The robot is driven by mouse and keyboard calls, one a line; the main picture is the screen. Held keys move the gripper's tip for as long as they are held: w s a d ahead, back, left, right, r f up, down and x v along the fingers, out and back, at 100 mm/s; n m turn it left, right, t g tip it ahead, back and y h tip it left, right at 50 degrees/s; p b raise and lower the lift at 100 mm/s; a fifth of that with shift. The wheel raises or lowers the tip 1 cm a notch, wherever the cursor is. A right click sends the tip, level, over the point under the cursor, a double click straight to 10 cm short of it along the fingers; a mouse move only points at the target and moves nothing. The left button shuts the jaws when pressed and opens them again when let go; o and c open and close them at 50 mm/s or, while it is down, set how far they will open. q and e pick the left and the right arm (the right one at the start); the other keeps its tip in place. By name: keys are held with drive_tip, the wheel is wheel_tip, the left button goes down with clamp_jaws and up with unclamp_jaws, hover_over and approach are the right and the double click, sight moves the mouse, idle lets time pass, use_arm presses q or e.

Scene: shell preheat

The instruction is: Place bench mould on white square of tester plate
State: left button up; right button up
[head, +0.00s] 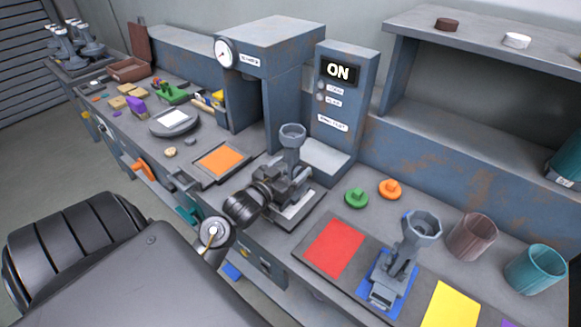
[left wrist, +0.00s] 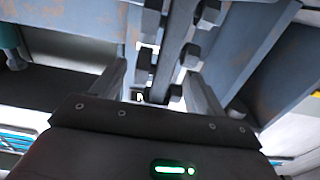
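A grey mould (head: 292,134) with a cup-shaped top stands upright at the middle of the bench, at a dark plate with a white square (head: 291,212). The gripper hides much of its lower part, so I cannot tell whether its base touches the plate. My left gripper (head: 281,184) is at the mould's body. In the left wrist view its fingers (left wrist: 163,88) lie on both sides of a grey upright part; whether they press on it is unclear. A similar grey mould (head: 418,226) stands on a blue square to the right. My right gripper is out of view.
A grey tester (head: 345,99) reading "ON" and a gauge press (head: 269,49) stand behind. A red square (head: 335,247), an orange square (head: 218,160), green and orange knobs, and two cups (head: 472,237) are nearby. A round plate with a white square (head: 174,120) sits farther left.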

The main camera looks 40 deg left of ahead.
use_arm(q)
drive_tip(key=shift+s, duration=0.1)
drive_tip(key=s+b, duration=0.1)
drive_tip(key=s, duration=1)
drive_tip(key=shift+s+d+r+b, duration=0.15)
drive_tip(key=shift+s+b, duration=0.2)
drive_tip(key=shift+s, duration=0.05)
